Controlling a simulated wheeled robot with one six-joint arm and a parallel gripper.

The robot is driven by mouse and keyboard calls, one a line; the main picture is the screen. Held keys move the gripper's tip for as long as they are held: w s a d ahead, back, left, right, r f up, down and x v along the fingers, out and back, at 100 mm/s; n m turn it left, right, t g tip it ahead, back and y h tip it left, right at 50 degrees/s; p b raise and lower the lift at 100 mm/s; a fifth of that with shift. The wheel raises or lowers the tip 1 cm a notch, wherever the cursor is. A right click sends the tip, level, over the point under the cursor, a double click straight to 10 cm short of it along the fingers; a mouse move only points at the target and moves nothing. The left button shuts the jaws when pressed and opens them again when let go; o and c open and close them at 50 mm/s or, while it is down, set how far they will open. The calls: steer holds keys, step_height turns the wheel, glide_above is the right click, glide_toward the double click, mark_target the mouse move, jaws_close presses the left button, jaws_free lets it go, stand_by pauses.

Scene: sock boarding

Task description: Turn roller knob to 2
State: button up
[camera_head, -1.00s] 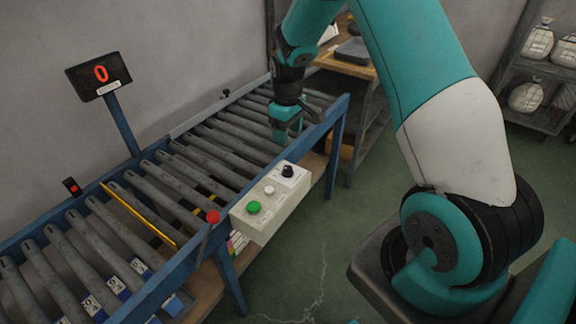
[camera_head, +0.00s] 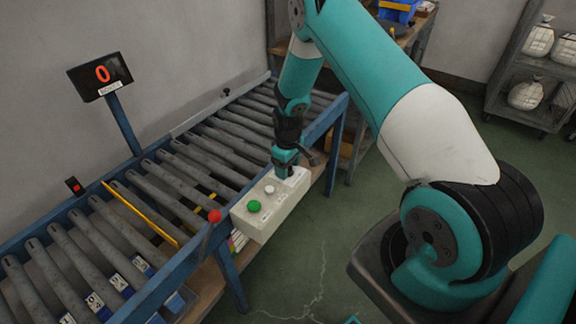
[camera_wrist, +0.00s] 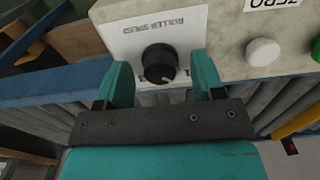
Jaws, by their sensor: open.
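The black roller speed knob (camera_wrist: 160,62) sits on a white label reading "ROLLER SPEED" on the control box (camera_wrist: 225,30). My gripper (camera_wrist: 163,78) is open in the wrist view, with one teal finger to each side of the knob's lower part. I cannot tell whether the fingers touch it. In the head view my gripper (camera_head: 286,168) is at the far end of the control box (camera_head: 262,222) and hides the knob. The number that the knob points to is not readable; the digits on the label are partly hidden.
A white button (camera_head: 269,189) and a green button (camera_head: 254,206) are on the same box. A red-topped lever (camera_head: 214,216) stands to its left. The roller conveyor (camera_head: 205,160) runs behind, with a display (camera_head: 100,75) showing 0.

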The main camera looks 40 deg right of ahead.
steer(key=c, duration=0.9)
steer(key=shift+m, duration=0.4)
steer(key=m+b, duration=0.1)
steer(key=m, duration=0.2)
steer(key=shift+m, duration=0.4)
steer(key=shift+m+b, duration=0.6)
steer(key=shift+m, duration=1.4)
steer(key=o, duration=0.9)
steer(key=shift+r, duration=0.1)
